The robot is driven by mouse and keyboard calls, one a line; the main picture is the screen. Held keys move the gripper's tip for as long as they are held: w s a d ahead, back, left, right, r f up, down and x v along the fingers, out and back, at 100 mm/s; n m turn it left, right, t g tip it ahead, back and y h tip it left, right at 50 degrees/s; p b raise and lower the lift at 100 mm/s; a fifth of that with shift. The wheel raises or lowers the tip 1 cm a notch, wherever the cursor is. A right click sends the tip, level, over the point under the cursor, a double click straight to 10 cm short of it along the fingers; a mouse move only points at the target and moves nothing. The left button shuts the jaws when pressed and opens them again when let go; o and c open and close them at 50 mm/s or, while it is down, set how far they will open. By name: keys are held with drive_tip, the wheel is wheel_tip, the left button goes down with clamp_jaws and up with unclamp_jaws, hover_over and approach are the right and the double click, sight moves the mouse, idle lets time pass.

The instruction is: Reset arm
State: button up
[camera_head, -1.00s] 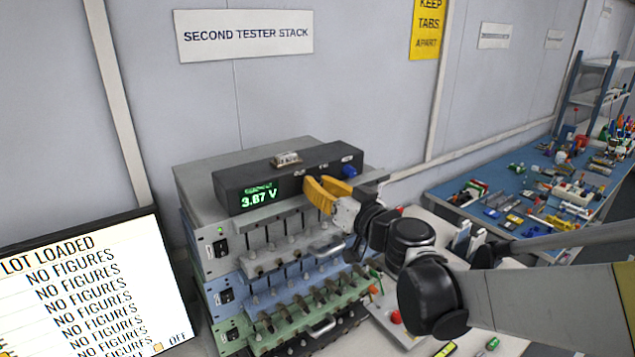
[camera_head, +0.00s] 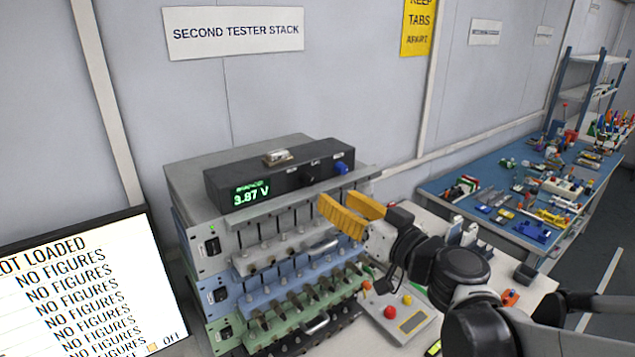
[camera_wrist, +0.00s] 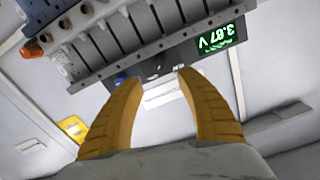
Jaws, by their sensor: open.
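My gripper (camera_head: 335,206) has yellow fingers and is open and empty in the head view. It hangs in front of the upper right part of the tester stack (camera_head: 222,247), apart from it. In the wrist view, the two fingers (camera_wrist: 152,76) are spread, with a gap between the tips. A black meter box (camera_head: 296,178) with a green display reading 3.87 V sits on top of the stack. It has a black knob and a blue knob (camera_head: 341,168). The meter box also shows upside down in the wrist view (camera_wrist: 185,57), beyond the fingertips.
A monitor (camera_head: 90,290) stands at the lower left. A control box (camera_head: 408,318) with red and yellow buttons lies right of the stack. A blue bench (camera_head: 455,195) crowded with small parts is at the right.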

drive_tip(key=shift+v, duration=1)
drive_tip(key=s+f+g+h+b, duration=0.3)
drive_tip(key=s+f+g+b, duration=0.35)
drive_tip(key=f, duration=0.65)
drive_tip(key=s+d+f+m+g+h+b, duration=0.1)
drive_tip(key=s+d+f+m+h+b, duration=0.1)
drive_tip(key=s+d+f+m+h, duration=0.2)
drive_tip(key=s+d+f+h, duration=0.3)
drive_tip(key=s+d+f, duration=0.3)
drive_tip(key=s+d, duration=0.1)
drive_tip(key=shift+d, duration=0.45)
